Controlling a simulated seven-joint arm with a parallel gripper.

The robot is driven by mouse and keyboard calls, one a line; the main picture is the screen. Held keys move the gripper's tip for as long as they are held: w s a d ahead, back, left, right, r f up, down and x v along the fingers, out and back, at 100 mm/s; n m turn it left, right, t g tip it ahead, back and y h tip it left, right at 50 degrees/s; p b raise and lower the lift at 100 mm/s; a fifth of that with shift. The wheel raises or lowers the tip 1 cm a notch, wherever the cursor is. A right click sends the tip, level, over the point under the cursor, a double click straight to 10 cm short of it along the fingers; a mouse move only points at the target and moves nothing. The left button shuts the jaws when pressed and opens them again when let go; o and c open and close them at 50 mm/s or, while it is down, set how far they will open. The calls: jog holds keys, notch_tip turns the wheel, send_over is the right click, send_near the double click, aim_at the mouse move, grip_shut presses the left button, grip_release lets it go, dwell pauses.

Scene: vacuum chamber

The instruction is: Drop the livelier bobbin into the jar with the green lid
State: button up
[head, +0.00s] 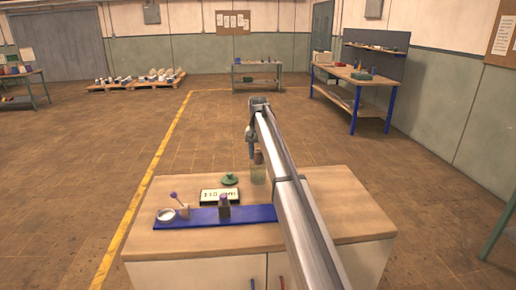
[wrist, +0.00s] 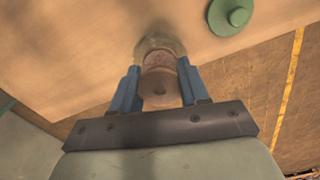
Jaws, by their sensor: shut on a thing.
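My gripper (wrist: 159,68) is shut on a brown bobbin (wrist: 158,88), held between its two blue fingers. In the head view the bobbin (head: 259,157) is just above a pale, see-through jar (head: 258,174), partly hidden by my arm. In the wrist view the jar's rounded glass (wrist: 160,42) shows right beyond the bobbin; whether they touch I cannot tell. The green lid (head: 230,180) lies off the jar on the bench top, to its left; it also shows in the wrist view (wrist: 231,14). I make out no second bobbin for certain.
A small display (head: 220,195) with blurred digits stands left of the jar. The wooden bench top (head: 340,205) is clear at right.

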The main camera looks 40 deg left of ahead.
aim_at(258, 151)
jog(key=shift+f, duration=0.6)
jog(key=o, duration=1.2)
jog(key=shift+r, duration=3.5)
